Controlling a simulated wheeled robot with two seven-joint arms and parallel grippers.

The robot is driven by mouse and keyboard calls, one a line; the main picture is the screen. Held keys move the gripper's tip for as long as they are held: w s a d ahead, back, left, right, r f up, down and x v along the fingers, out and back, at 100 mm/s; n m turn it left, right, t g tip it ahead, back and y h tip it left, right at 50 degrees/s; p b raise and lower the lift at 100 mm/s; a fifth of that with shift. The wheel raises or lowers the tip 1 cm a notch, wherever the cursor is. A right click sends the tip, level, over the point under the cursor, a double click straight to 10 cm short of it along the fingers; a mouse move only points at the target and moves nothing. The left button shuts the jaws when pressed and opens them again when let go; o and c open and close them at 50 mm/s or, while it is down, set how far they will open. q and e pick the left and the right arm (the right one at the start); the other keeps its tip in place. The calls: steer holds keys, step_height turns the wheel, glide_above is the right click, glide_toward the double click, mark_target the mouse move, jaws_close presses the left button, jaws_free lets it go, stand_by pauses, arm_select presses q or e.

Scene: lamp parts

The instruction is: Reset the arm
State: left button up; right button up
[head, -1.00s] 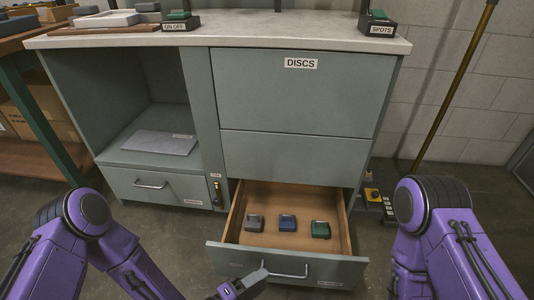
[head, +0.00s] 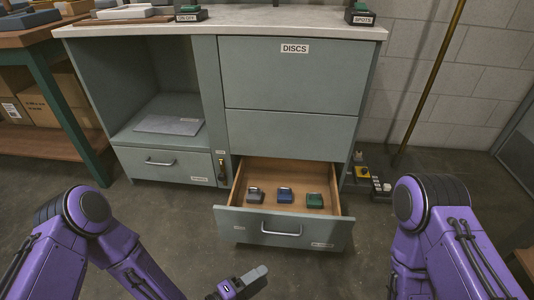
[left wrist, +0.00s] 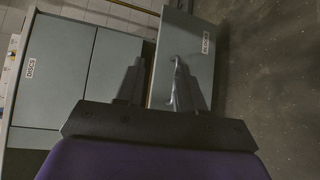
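My left gripper (head: 246,284) is at the bottom of the head view, in front of the open drawer (head: 284,226) and clear of its handle (head: 281,230). In the left wrist view its two fingers (left wrist: 158,82) stand apart with nothing held between them. Beyond them the drawer front (left wrist: 190,30) shows. My right arm (head: 440,230) shows at the right of the head view, but its gripper is out of view. The drawer holds a grey piece (head: 255,195), a blue piece (head: 285,195) and a green piece (head: 315,200) in a row.
The grey-green cabinet (head: 290,85) has a panel labelled DISCS and an open shelf bay on the left. A wooden bench (head: 40,150) with cartons stands at the left. Small boxes (head: 370,180) lie on the floor right of the cabinet. Bare floor lies before the drawer.

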arm_select(q)
steer(key=s+a+f+m+g+y+b, duration=0.35)
steer(key=s+a+f+y, duration=0.65)
steer(key=f, duration=0.4)
steer(key=s+a+f+g+y+b, duration=0.25)
steer(key=s+a, duration=0.25)
steer(key=a, duration=0.4)
steer(key=s+a+f+g+y+b, duration=0.25)
steer(key=s+a, duration=0.25)
steer(key=a, duration=0.3)
arm_select(e)
step_height(320, 180, down, 8)
steer(key=s+g, duration=0.1)
steer(key=s, duration=0.1)
arm_select(q)
step_height(320, 180, up, 39)
steer(key=w+n+t+y+p, duration=0.1)
steer(key=w+p, duration=0.1)
steer(key=p, duration=3.6)
steer(key=shift+w+a+f+t, duration=0.2)
steer(key=shift+a+t, duration=0.15)
steer(key=shift+a, duration=0.05)
arm_select(e)
step_height(320, 180, up, 38)
steer(key=w+t, duration=0.1)
steer(key=shift+w, duration=0.2)
